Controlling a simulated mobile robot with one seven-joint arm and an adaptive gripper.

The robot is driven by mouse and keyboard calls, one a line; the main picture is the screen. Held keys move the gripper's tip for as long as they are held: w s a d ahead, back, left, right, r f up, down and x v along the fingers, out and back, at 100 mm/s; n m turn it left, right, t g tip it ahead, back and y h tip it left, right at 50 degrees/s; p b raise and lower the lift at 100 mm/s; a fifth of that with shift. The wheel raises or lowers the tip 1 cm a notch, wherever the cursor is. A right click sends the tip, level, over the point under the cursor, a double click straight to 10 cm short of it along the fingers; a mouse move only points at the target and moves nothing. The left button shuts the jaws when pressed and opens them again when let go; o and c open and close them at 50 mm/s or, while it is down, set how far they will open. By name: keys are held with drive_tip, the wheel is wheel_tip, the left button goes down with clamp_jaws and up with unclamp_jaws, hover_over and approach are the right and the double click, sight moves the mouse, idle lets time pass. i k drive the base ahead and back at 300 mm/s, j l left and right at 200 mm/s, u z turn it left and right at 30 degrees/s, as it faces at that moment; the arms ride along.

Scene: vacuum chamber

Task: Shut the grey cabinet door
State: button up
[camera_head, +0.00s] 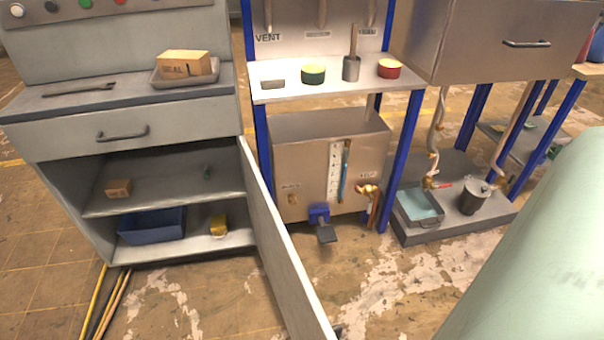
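The grey cabinet (100,245) stands at the left, with a closed drawer (75,136) above its open front. Its grey door (280,255) is hinged on the right side and stands wide open, reaching out toward the bottom of the view. A dark shape near the door's lower end may be its handle; it is too small to tell. My gripper is not in view. A pale green rounded surface (545,260) fills the lower right; I cannot tell for sure what it is.
Inside the cabinet are a small box (118,188), a blue bin (152,225) and a yellow item (218,226). Poles (100,305) lie on the floor at the left. A blue-framed bench (400,155) stands right of the door. The floor before the cabinet (190,300) is mostly clear.

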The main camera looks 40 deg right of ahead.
sight(304, 316)
drive_tip(key=k+l, duration=0.3)
drive_tip(key=l, duration=0.15)
drive_tip(key=k+l, duration=0.25)
drive_tip(key=l, duration=0.2)
drive_tip(key=k+l, duration=0.3)
drive_tip(key=l, duration=0.15)
drive_tip(key=k+l, duration=0.25)
drive_tip(key=l, duration=0.2)
drive_tip(key=j+z, duration=0.1)
drive_tip(key=z, duration=0.25)
